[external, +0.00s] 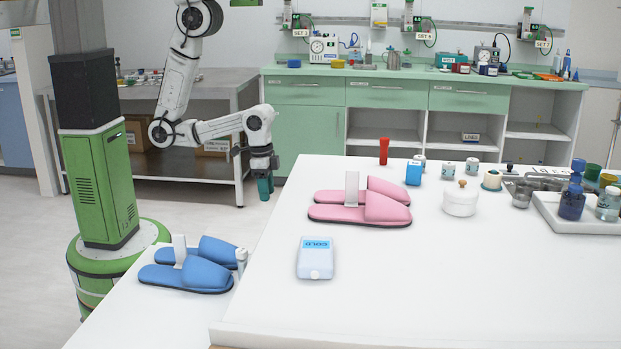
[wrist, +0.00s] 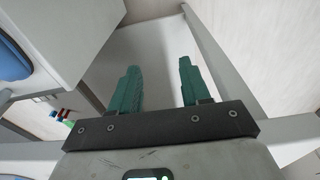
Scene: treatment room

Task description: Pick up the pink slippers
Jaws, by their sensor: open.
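The pink slippers (external: 345,213) lie as a pair on the white table, toes to the right, with an upright white tab standing between them. My gripper (external: 265,190) hangs fingers down beyond the table's left edge, to the left of the pink slippers and apart from them. In the wrist view my gripper (wrist: 158,82) shows two green fingers spread apart with nothing between them. The pink slippers do not show clearly in the wrist view.
Blue slippers (external: 190,272) lie on a lower white surface at the left. The table's front middle is clear.

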